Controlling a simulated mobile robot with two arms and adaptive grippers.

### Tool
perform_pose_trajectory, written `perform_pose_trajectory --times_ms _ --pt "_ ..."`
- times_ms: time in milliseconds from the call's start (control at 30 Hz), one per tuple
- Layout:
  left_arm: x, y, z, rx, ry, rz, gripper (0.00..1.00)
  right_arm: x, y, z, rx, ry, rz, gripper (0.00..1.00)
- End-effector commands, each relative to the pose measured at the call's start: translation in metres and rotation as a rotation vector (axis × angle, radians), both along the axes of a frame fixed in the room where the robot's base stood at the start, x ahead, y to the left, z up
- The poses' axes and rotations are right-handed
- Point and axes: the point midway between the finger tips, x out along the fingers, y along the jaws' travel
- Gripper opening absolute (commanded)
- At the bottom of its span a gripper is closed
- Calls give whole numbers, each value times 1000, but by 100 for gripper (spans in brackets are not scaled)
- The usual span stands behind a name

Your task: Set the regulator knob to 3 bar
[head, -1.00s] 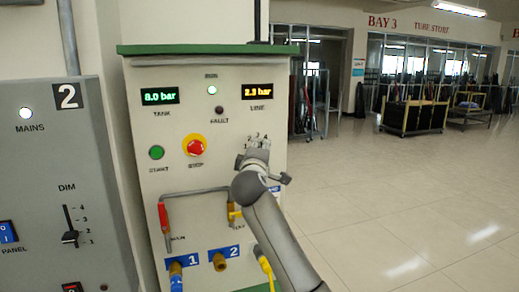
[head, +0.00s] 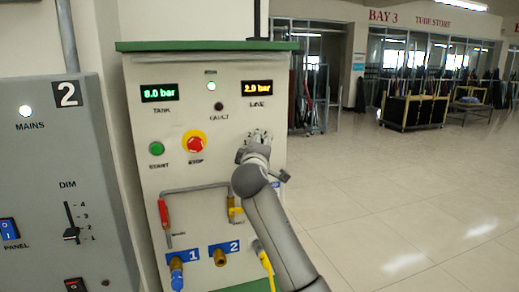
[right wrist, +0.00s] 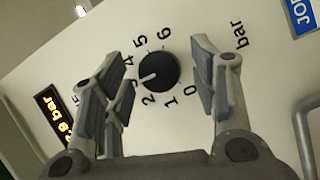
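The regulator knob (right wrist: 160,70) is black and round, with a white pointer mark directed about at the 3 on its 0–6 bar scale. In the head view it is hidden behind my right gripper (head: 258,138). In the right wrist view my right gripper (right wrist: 163,72) is open, its fingers on either side of the knob with panel showing between each finger and the knob. The yellow LINE display (head: 257,88) reads 2.9 bar; it also shows partly in the right wrist view (right wrist: 53,115). My left gripper is not in view.
The panel (head: 222,130) also carries the TANK display (head: 160,93) at 8.0 bar, a green start button (head: 157,149) and a red stop button (head: 195,143). A red-handled valve (head: 164,213) and hose fittings sit below. A grey cabinet (head: 45,150) stands left; open floor lies right.

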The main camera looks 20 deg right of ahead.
Motion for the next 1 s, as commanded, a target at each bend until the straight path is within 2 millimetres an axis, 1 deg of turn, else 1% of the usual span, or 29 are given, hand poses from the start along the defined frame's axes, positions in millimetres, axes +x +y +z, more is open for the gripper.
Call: perform_pose_trajectory --times_ms 300,467,567,900,1000 --pt "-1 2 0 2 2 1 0 -1 1 1 -1 -3 1 56" --pt "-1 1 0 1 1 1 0 -12 6 2 0 -4 3 56" --pt "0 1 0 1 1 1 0 -25 11 2 1 -4 3 56" --pt "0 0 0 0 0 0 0 -82 33 5 1 -3 2 56" --pt "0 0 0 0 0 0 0 -95 39 5 -1 -3 2 56"
